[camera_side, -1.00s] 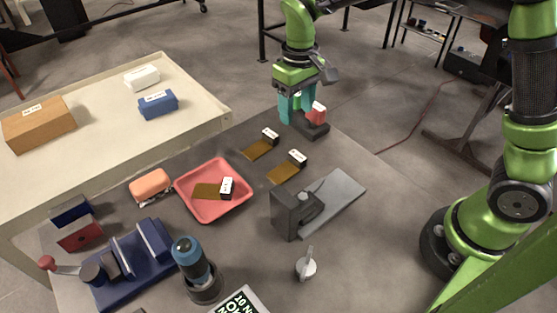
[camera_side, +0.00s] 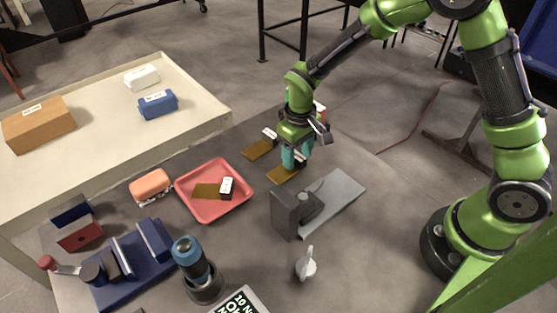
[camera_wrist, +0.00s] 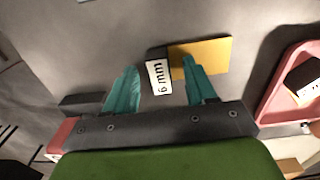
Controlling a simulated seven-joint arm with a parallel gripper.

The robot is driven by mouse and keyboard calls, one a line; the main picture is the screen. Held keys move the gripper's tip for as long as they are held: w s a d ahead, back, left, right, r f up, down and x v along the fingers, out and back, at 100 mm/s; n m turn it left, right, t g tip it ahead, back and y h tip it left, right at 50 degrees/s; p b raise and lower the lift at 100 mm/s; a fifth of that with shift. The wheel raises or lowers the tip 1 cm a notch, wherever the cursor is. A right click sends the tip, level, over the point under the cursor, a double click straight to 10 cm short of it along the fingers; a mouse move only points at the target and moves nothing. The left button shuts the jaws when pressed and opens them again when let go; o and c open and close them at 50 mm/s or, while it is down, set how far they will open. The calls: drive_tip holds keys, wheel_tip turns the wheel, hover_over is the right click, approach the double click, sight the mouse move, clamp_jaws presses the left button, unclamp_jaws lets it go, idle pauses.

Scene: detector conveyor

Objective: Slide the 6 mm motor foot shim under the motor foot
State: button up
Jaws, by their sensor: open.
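The 6 mm shim is a thin brass plate (camera_wrist: 210,55) with a dark end block whose white label (camera_wrist: 158,77) reads 6 mm. It lies flat on the table, and its plate (camera_side: 281,174) shows below my gripper in the side view. My gripper (camera_wrist: 161,66) is open and points down, its teal fingers on either side of the labelled block in the wrist view. I cannot tell whether they touch it. My gripper (camera_side: 294,162) hides most of the block in the side view. I cannot tell for certain which part is the motor foot.
Another brass shim (camera_side: 257,150) lies just left. A third shim (camera_side: 207,191) lies in the pink tray (camera_side: 209,217). A dark bracket (camera_side: 287,214) with a grey plate (camera_side: 340,196) stands front right. A red block (camera_side: 320,108) is behind my gripper.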

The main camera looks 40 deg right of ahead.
clamp_jaws()
idle(0.3)
drive_tip(key=shift+r, duration=0.2)
wheel_tip(320, 180, up, 10)
drive_tip(key=shift+m, duration=0.3)
drive_tip(key=s+d+f, duration=0.1)
drive_tip(key=s, duration=0.3)
drive_tip(key=s+d+f, duration=0.1)
drive_tip(key=s, duration=0.3)
drive_tip(key=s+d+f, duration=0.1)
drive_tip(key=s+f, duration=0.1)
drive_tip(key=s, duration=0.2)
drive_tip(key=shift+s+d, duration=0.2)
drive_tip(key=shift+d, duration=0.15)
drive_tip(key=shift+w, duration=0.1)
